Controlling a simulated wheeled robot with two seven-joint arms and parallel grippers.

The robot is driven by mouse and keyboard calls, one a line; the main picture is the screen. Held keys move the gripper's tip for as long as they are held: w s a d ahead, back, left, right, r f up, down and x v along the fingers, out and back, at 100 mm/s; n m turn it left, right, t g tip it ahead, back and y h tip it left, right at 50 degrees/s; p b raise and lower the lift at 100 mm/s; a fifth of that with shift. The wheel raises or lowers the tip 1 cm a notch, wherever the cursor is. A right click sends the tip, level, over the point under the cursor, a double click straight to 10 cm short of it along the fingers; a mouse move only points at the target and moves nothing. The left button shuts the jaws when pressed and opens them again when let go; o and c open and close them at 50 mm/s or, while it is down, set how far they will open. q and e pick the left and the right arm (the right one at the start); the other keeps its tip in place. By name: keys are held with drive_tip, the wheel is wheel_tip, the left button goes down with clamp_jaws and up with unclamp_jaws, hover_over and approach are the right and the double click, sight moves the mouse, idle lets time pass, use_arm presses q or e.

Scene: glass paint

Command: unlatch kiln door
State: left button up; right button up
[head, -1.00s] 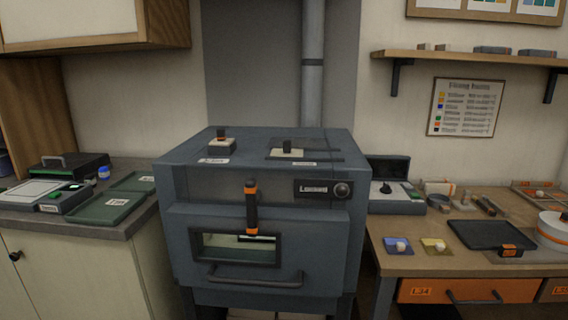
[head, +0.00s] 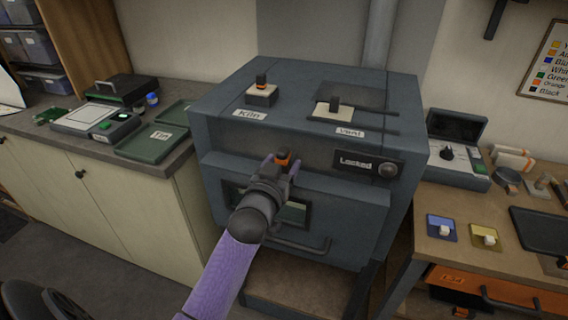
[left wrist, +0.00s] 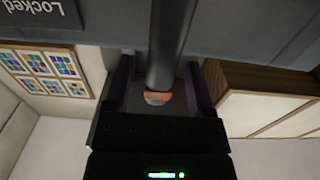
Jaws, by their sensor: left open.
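The grey kiln (head: 222,150) stands in the middle of the head view, with its door (head: 350,217) shut. A plate (head: 355,162) on its front reads "Locked"; it also shows upside down in the left wrist view (left wrist: 38,10). The upright door latch (head: 284,157) is dark with orange ends. My left gripper (head: 281,164) is at the latch, a finger on each side. In the left wrist view the latch bar (left wrist: 168,45) runs between the open fingers, with gaps on both sides. My arm hides the latch's lower part and some of the door window.
The door's bar handle (head: 302,244) sits low on the front, right of my arm. A counter with green trays (head: 152,143) is at left. A wooden table (head: 440,240) with blue and yellow pads stands close at right.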

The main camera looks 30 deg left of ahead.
use_arm(q)
drive_tip(key=shift+w+a, duration=0.1)
drive_tip(key=shift+w, duration=0.25)
clamp_jaws()
idle(1.2)
